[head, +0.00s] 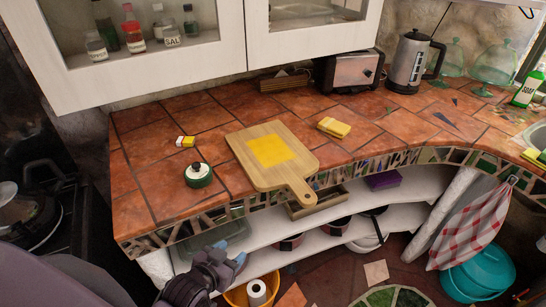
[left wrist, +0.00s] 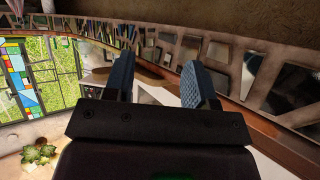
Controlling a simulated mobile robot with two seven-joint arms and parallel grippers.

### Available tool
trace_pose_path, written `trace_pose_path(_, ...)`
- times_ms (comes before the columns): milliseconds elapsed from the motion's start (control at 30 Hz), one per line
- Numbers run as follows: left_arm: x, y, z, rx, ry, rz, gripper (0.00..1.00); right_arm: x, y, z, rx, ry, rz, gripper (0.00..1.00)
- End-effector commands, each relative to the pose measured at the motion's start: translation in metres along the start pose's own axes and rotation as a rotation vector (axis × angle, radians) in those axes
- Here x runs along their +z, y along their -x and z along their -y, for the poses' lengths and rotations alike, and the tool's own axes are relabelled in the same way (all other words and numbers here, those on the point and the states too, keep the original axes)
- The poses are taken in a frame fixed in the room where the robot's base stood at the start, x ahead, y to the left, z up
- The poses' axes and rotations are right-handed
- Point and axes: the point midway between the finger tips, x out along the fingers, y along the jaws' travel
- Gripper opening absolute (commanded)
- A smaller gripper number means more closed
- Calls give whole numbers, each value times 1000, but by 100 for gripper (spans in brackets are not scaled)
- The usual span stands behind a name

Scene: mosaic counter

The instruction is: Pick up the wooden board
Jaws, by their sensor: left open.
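The wooden board (head: 267,177) lies flat on the tiled counter in the head view, its handle pointing toward the front edge and reaching over it. A flat yellow square lies on its middle (head: 270,150). My left gripper (head: 240,262) is in front of and below the counter edge, to the lower left of the board and apart from it. In the left wrist view its two blue fingers (left wrist: 159,82) stand apart with nothing held between them. The board cannot be made out clearly in that view. My right gripper is not in view.
On the counter (head: 145,199) are a green round container (head: 198,176), a yellow-and-white item (head: 186,141) and a yellow block (head: 334,127). A toaster (head: 348,70) and kettle (head: 408,62) stand behind. Open shelves (head: 285,232) with pots sit below the mosaic edge.

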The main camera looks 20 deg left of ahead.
Motion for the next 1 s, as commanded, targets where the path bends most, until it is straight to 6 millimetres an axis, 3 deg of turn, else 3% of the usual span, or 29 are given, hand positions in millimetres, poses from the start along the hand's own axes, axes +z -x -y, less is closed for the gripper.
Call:
trace_pose_path(100, -19, -20, -13, 75, 110, -56, 51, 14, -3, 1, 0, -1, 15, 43)
trace_pose_path(400, -68, -44, -44, 297, 548, -151, 51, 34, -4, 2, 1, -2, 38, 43)
trace_pose_path(700, -104, -46, -61, 513, 1099, -153, 51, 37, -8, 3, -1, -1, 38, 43)
trace_pose_path(1000, -115, -41, -60, 605, 1480, -115, 51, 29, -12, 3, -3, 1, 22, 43)
